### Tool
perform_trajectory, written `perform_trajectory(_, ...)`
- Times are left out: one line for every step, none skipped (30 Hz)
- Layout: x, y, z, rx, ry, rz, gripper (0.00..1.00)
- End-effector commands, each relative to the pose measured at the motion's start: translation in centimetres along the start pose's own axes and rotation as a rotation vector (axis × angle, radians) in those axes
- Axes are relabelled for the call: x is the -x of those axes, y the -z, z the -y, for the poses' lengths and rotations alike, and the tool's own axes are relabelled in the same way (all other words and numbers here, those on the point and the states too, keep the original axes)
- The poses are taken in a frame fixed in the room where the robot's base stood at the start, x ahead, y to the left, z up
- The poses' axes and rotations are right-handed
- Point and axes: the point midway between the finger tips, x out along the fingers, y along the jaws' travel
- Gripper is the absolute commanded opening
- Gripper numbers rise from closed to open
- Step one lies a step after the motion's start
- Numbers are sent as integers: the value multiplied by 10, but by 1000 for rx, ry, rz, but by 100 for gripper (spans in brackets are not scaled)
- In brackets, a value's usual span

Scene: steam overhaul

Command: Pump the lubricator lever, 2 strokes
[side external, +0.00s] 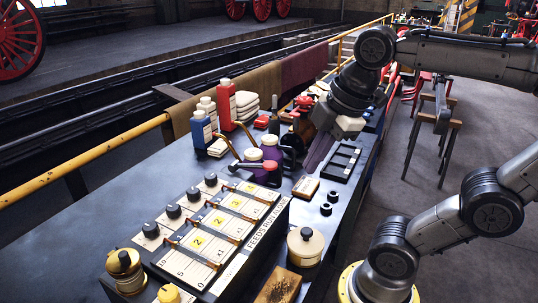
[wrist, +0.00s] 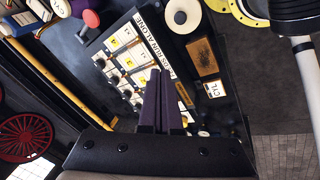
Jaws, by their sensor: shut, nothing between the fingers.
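The lubricator (side external: 225,225) is a dark box with a sloped face of numbered yellow and white cards, and a row of black knobs along it. Its face also shows in the wrist view (wrist: 125,55). A lever with a red knob (side external: 270,165) stands by its far end, in front of purple jars. In the wrist view the red knob (wrist: 91,18) is at upper left on a short dark rod. My gripper (side external: 309,172) points down to the right of the knob, apart from it. In the wrist view its purple-grey fingers (wrist: 157,74) are together and empty.
Purple jars with cream lids (side external: 270,143), a blue bottle (side external: 201,130) and a red bottle (side external: 227,102) stand behind the lever. A black slotted tray (side external: 341,163) lies right of my gripper. A round cream-lidded pot (side external: 305,243) and a brown block (side external: 278,287) sit in front.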

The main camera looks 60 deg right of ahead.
Motion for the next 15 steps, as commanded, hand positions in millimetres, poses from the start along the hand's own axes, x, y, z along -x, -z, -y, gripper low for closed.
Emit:
perform_trajectory(6, 4, -11, 71, 12, 14, 0)
perform_trajectory(9, 6, -16, 118, 21, 21, 0)
perform_trajectory(13, 8, -24, 177, 33, 31, 0)
perform_trajectory(16, 10, -30, 223, 43, 38, 0)
perform_trajectory(19, 12, -36, 267, 54, 44, 0)
perform_trajectory(22, 14, -46, 325, 69, 52, 0)
perform_trajectory(24, 16, -53, 368, 82, 58, 0)
perform_trajectory(26, 17, -60, 410, 96, 64, 0)
perform_trajectory(28, 19, -71, 465, 114, 70, 0)
perform_trajectory(29, 20, -79, 504, 129, 74, 0)
perform_trajectory(30, 21, -87, 541, 145, 77, 0)
perform_trajectory(31, 22, -98, 586, 164, 80, 0)
perform_trajectory(30, 22, -106, 615, 178, 82, 0)
perform_trajectory(30, 22, -114, 641, 193, 84, 0)
perform_trajectory(29, 22, -125, 674, 211, 85, 0)
